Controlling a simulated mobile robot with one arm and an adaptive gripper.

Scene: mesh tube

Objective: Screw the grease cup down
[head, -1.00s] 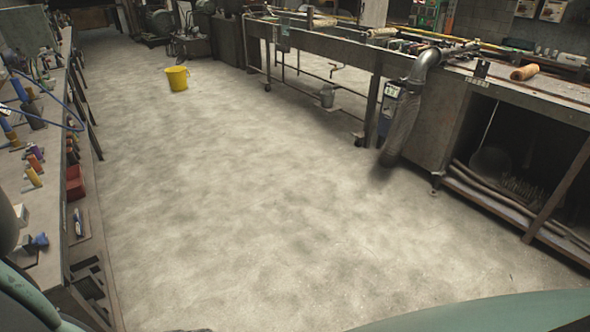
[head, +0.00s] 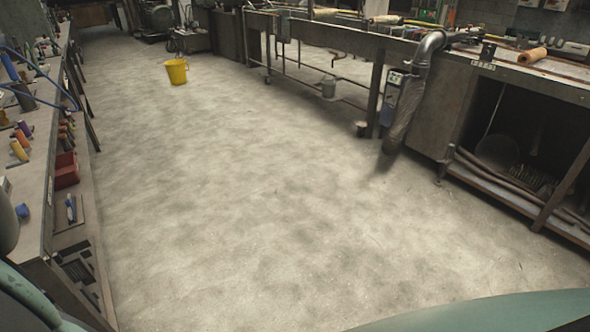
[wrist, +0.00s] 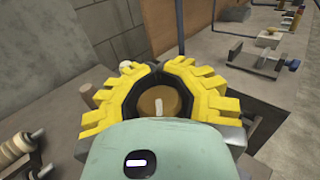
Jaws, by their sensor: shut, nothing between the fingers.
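My gripper (wrist: 157,68) shows in the wrist view, its yellow-padded fingers curved in toward each other, with their tips together and nothing held. A round brown disc with a pale mark (wrist: 158,103) shows inside the ring of the fingers; I cannot tell whether it is part of my gripper. I cannot make out a grease cup for certain in either view. My gripper is not visible in the head view.
A cluttered bench (head: 42,205) runs along the left, with a red bin (head: 66,170). A yellow bucket (head: 177,72) stands on the floor. A long workbench (head: 437,112) with a metal duct (head: 408,105) lines the right. The concrete floor (head: 250,200) between is clear.

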